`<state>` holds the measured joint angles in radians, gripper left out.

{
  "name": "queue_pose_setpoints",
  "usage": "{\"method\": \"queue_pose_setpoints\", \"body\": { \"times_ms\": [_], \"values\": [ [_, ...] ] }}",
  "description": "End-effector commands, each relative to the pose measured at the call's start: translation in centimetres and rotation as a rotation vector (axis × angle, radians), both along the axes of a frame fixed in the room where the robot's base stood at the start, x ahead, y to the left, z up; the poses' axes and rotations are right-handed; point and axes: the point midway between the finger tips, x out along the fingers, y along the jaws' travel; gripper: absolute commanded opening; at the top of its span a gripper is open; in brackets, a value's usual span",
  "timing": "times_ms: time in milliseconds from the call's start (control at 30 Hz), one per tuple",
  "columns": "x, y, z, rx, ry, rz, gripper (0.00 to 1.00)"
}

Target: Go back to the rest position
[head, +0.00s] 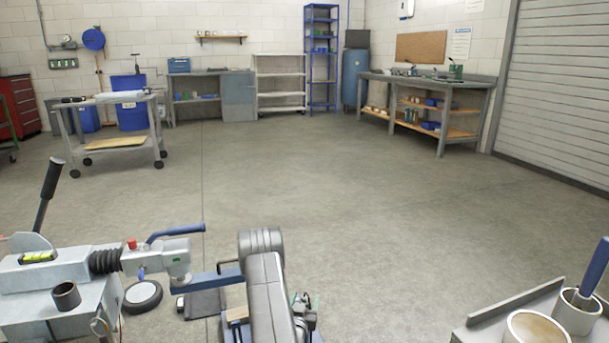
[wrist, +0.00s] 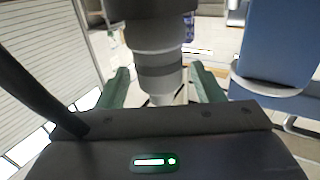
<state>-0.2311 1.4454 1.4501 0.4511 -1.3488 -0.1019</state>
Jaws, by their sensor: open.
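My gripper (wrist: 159,76) is open in the wrist view, with its two green fingers apart. A grey, banded round body shows between and beyond the fingers; I cannot tell whether it is near them or well behind. In the head view my gripper (head: 304,306) shows only in small part, low at the centre, mostly hidden behind my own dark arm. The trailer coupling (head: 155,258) is at the lower left of the head view, with a blue handle, a red knob and a black bellows. My gripper is to the right of it, apart from it in the picture.
A black lever (head: 46,195) rises at the left. A tray (head: 484,330) with cups and a blue-handled tool stands at the lower right. A wheeled cart (head: 118,118) and a workbench (head: 440,83) stand farther back. The middle floor (head: 300,175) is clear.

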Motion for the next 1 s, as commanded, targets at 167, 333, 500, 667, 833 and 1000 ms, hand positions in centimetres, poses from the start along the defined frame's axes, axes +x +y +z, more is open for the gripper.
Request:
{"method": "queue_pose_setpoints", "body": {
  "times_ms": [167, 333, 500, 667, 833, 1000],
  "values": [
    [-0.1, 0.0, 0.5, 0.000, 0.000, 0.000, 0.61],
    [-0.1, 0.0, 0.5, 0.000, 0.000, 0.000, 0.61],
    [-0.2, 0.1, 0.3, 0.000, 0.001, 0.000, 0.61],
    [-1.5, 0.4, -0.1, 0.001, 0.004, 0.001, 0.61],
    [-4.7, 1.1, 0.0, 0.000, 0.005, 0.002, 0.61],
    [-8.1, 1.8, -0.1, -0.001, 0.004, 0.003, 0.61]
  ]
}}
